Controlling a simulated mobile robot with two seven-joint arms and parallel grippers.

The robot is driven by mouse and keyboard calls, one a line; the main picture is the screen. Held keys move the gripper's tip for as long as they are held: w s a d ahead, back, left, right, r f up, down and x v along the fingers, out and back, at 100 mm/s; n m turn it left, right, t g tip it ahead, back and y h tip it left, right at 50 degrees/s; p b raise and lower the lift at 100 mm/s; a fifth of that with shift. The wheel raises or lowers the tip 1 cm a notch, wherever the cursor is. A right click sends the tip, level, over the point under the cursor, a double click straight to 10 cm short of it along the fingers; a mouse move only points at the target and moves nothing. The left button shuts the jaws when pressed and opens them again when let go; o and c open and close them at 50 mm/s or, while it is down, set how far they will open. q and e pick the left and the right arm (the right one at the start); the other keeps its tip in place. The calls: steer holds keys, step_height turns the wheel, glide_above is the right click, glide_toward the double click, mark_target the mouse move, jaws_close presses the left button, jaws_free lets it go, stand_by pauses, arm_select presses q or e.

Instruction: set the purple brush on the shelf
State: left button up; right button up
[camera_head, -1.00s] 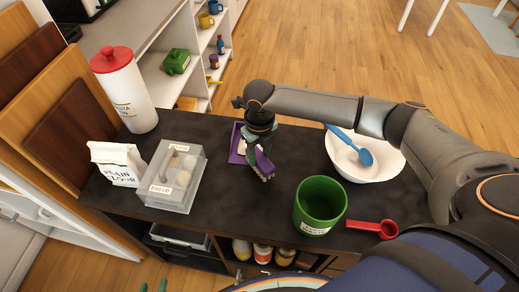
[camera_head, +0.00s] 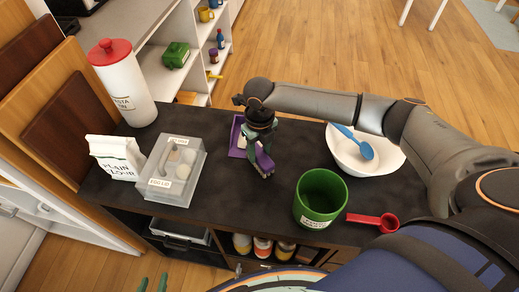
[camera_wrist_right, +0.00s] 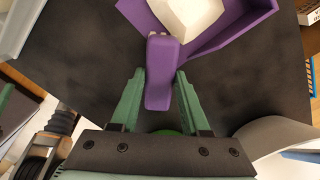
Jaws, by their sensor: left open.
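The purple brush (camera_wrist_right: 160,80) shows in the right wrist view as a thick purple handle lying against a purple tray-like pan (camera_wrist_right: 235,35) that holds an off-white block. In the head view the brush (camera_head: 265,160) is partly hidden by my right gripper (camera_head: 266,170), low over the dark counter. In the wrist view the handle lies between the right gripper's two green fingers (camera_wrist_right: 160,75); I cannot tell whether they press on it. My left gripper (camera_head: 152,285) shows only its green fingertips, open, at the bottom edge. The white shelf (camera_head: 160,80) stands behind the counter.
A clear egg box (camera_head: 172,172), flour bag (camera_head: 117,158) and red-lidded pasta jar (camera_head: 122,88) stand left on the counter. A green pot (camera_head: 320,198), red scoop (camera_head: 372,221) and white bowl (camera_head: 372,165) with a blue spoon stand right. The shelf holds mugs and small items.

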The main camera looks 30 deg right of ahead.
mark_target(260, 154)
steer(key=shift+o, duration=0.5)
steer(key=o, duration=0.6)
steer(key=shift+c, duration=0.2)
step_height(260, 154, up, 6)
steer(key=p, duration=0.5)
steer(key=shift+f, duration=0.25)
steer(key=shift+r, duration=1.3)
steer(key=shift+s+f, duration=0.1)
steer(key=shift+s, duration=0.05)
